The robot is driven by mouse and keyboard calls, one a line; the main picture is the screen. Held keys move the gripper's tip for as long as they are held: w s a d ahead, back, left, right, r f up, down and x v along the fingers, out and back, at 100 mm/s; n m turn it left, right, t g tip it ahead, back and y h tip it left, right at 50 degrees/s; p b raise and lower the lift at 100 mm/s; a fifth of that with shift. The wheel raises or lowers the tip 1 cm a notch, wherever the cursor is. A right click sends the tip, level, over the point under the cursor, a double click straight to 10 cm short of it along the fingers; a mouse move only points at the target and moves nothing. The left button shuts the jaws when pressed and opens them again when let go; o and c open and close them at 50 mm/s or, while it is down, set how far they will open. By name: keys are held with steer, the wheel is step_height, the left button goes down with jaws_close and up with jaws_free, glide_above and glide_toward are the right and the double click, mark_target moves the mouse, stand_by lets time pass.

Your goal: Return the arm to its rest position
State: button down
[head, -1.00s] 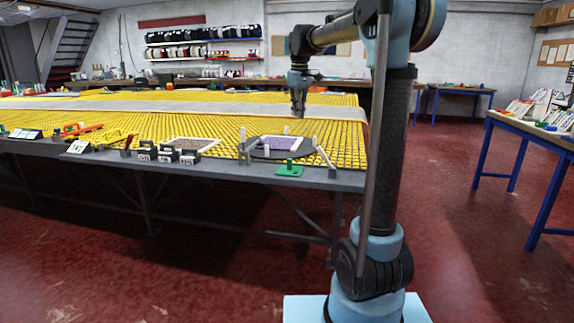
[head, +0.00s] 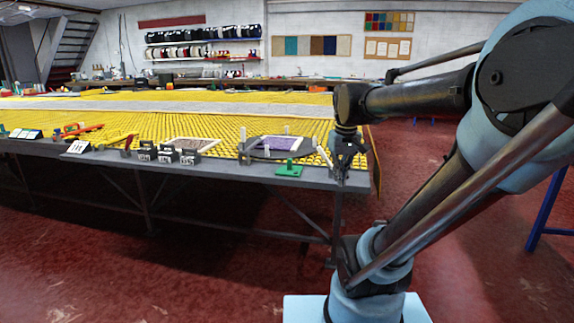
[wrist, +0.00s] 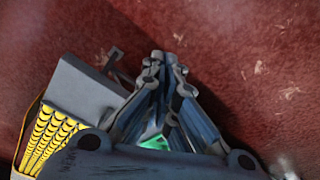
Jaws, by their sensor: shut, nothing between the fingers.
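My gripper (head: 345,168) hangs from my folded arm at the right end of the long table in the head view, pointing down by the table's front right corner. In the wrist view my gripper (wrist: 158,68) has its fingertips together with nothing between them. Red floor lies beyond the fingertips there. A bit of green shows between the finger links. In the head view the gripper covers part of the table corner, and I cannot tell its exact gap from the edge.
The long table (head: 220,176) carries a yellow ribbed surface (head: 90,118). A green block (head: 289,170), a dark round board with a purple patch (head: 283,144) and numbered black blocks stand along its front edge. Red floor (head: 480,240) is open at right.

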steer(key=s+d+f+m, duration=0.2)
steer(key=s+f+m, duration=0.1)
steer(key=s+f, duration=0.8)
step_height(320, 180, down, 3)
steer(key=shift+s+d+f, duration=0.1)
steer(key=shift+s+d, duration=0.15)
steer(key=shift+s, duration=0.1)
